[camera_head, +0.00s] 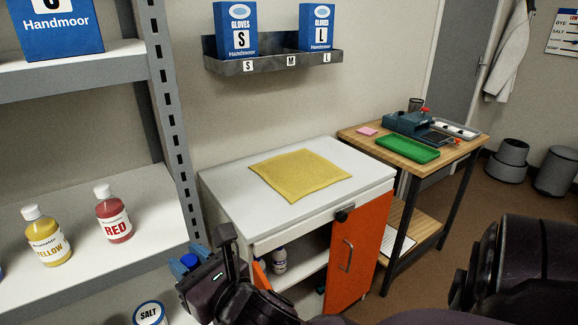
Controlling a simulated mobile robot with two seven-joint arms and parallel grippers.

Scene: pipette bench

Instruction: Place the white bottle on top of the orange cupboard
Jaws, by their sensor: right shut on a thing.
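The orange cupboard (367,241) has a white top and stands against the wall. Its right door is shut. Its left door (260,273) is swung open, showing a narrow orange strip. My right gripper (237,262) is at the left door, in front of and left of the bottle. It is shut, apparently on that door's handle; the grip itself is hidden. My left gripper is not in view.
A yellow mat (299,175) lies on the cupboard's top, with bare white around it. A wooden table (393,145) with a green tray (408,149) stands to the right. Shelving (150,207) with yellow and red bottles is on the left. A glove-box rack (272,63) hangs above.

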